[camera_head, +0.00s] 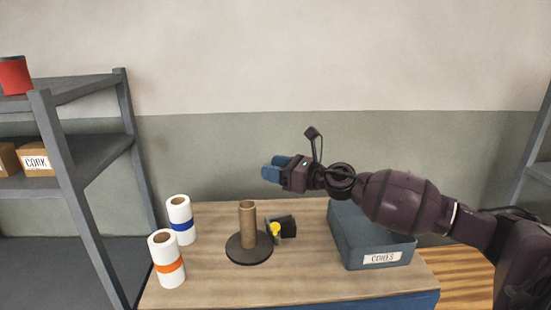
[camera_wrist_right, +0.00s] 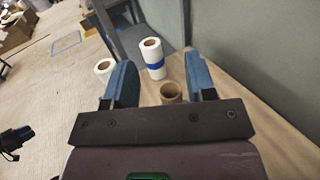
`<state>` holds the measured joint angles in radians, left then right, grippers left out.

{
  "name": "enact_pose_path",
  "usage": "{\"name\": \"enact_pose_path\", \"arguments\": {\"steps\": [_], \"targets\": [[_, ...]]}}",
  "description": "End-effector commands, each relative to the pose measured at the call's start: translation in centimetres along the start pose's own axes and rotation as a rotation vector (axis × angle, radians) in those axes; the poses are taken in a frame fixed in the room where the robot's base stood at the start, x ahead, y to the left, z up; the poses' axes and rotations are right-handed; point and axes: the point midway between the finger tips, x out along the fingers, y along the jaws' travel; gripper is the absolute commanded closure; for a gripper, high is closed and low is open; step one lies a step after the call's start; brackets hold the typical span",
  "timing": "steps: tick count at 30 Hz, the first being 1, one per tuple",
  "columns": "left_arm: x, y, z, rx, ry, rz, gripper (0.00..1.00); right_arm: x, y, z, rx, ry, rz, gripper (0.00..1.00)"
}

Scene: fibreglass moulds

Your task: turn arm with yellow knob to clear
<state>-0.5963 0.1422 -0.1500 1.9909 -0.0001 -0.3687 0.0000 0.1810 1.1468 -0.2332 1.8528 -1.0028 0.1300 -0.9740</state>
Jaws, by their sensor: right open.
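The yellow knob (camera_head: 276,228) shows in the head view, on a small black arm or block (camera_head: 287,227) just right of an upright brown cardboard core (camera_head: 248,222). The core stands on a round dark base (camera_head: 249,250). The way the arm is turned is too small to tell. My right gripper (camera_head: 272,171) has blue fingertips and hovers above and behind the knob, touching nothing. In the right wrist view (camera_wrist_right: 160,88) its two blue fingers are apart and empty, with the core (camera_wrist_right: 171,93) seen beyond them. The knob is not visible there. My left gripper is not in view.
A white roll with a blue band (camera_head: 180,220) and one with an orange band (camera_head: 167,259) stand at the table's left. A blue-grey bin labelled CORES (camera_head: 381,259) sits at right, under my right arm. Grey shelving (camera_head: 75,150) stands at left. The table front is clear.

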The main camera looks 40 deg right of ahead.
Motion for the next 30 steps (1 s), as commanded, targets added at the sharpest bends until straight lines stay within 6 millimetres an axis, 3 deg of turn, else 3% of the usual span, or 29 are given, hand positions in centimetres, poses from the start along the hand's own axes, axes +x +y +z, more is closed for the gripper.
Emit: {"name": "enact_pose_path", "arguments": {"steps": [6,17,22,27,30], "targets": [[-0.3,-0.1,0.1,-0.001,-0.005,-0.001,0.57,0.0,0.0,1.9,0.0,0.0,0.001,0.49],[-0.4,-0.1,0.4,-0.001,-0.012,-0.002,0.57,0.0,0.0,2.1,0.002,0.0,0.0,0.49],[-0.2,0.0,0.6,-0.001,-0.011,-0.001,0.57,0.7,0.2,3.3,-0.012,-0.024,0.008,0.75],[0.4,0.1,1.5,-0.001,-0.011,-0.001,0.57,3.5,1.6,7.5,-0.05,-0.113,0.054,1.0],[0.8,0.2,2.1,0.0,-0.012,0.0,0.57,5.8,2.7,9.5,-0.059,-0.157,0.086,1.0]]}}
